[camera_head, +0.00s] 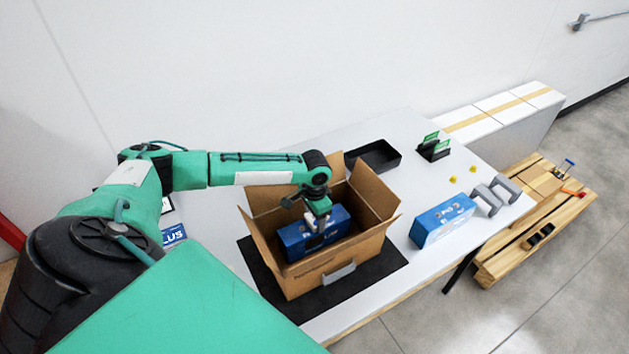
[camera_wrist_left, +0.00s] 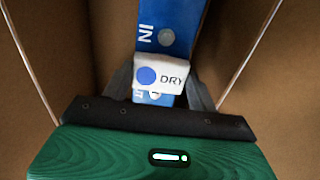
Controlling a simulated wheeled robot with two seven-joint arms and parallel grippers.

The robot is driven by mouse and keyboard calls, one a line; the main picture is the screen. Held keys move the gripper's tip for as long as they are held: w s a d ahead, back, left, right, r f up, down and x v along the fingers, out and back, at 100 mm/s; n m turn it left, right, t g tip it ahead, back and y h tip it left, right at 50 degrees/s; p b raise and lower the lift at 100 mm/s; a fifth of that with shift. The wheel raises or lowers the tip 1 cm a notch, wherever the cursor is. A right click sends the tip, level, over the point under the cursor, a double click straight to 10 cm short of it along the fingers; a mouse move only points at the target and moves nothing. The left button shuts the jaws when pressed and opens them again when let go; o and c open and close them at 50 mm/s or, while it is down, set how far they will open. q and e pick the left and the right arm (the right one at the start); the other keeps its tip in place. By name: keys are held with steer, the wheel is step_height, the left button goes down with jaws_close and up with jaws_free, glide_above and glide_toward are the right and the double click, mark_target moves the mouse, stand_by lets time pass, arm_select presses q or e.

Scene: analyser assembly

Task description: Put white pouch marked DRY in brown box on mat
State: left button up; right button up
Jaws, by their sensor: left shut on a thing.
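The white pouch (camera_wrist_left: 172,71) marked DRY with a blue dot shows in the left wrist view, between the two fingers of my left gripper (camera_wrist_left: 160,88). In the head view my left gripper (camera_head: 318,226) reaches down into the open brown box (camera_head: 305,281), shut on the pouch. The pouch is hard to make out there. The box stands with its flaps up on the black mat (camera_head: 379,267). A blue unit (camera_head: 297,240) is inside the box, beneath the gripper. I cannot tell whether the pouch touches it. My right gripper is not in view.
A second blue unit (camera_head: 443,221) stands on the white table right of the box, near grey handle-like parts (camera_head: 489,199). A black tray (camera_head: 377,156) and a black holder with green cards (camera_head: 433,149) are behind. A wooden pallet (camera_head: 519,243) is at the right.

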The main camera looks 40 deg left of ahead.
arm_select(q)
steer(key=shift+f, duration=0.15)
steer(key=o, duration=1)
step_height(320, 180, up, 7)
steer(key=p, duration=0.8)
steer(key=shift+r, duration=2.5)
